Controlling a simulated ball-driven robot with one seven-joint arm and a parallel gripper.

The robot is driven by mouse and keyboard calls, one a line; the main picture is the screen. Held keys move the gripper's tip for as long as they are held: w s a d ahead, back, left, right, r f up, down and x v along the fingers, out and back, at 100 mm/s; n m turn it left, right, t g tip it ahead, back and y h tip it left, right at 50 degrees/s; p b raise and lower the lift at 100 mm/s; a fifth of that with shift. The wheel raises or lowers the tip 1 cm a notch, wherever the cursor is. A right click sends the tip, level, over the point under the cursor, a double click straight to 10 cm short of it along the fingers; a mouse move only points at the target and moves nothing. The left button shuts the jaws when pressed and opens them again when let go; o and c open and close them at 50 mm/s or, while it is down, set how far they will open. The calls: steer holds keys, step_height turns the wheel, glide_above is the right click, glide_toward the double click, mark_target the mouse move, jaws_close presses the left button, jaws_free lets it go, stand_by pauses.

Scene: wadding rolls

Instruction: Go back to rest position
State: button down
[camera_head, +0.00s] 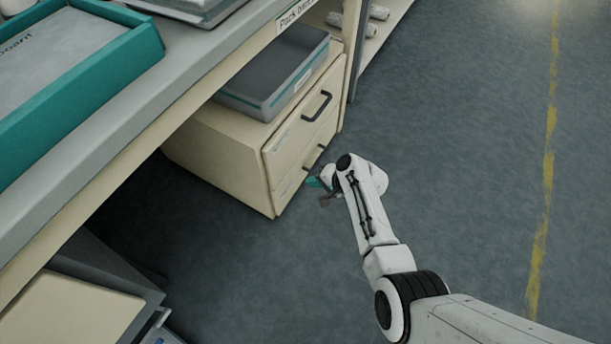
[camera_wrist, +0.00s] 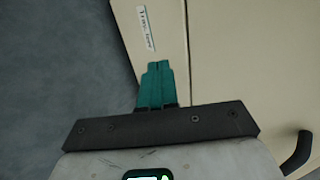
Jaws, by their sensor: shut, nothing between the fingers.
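My gripper (camera_head: 315,184) is in front of the lower part of the beige drawer cabinet (camera_head: 222,151), near its lower handle. In the wrist view my gripper (camera_wrist: 157,66) has its two teal fingers together, with nothing between them. The cabinet front (camera_wrist: 235,60) fills the right side of the wrist view, and a black drawer handle (camera_wrist: 297,153) shows at lower right. I cannot tell whether the fingers touch the cabinet. Both drawers look closed.
The workbench (camera_head: 150,105) runs across the upper left, with a teal-edged tray (camera_head: 92,88) on top. A grey bin (camera_head: 272,80) sits on the cabinet. White rolls (camera_head: 367,24) lie on a low shelf behind. The floor (camera_head: 455,150) to the right is clear.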

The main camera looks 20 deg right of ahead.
steer(key=shift+p+v, duration=1.25)
steer(key=shift+v, duration=1.55)
steer(key=shift+f, duration=0.1)
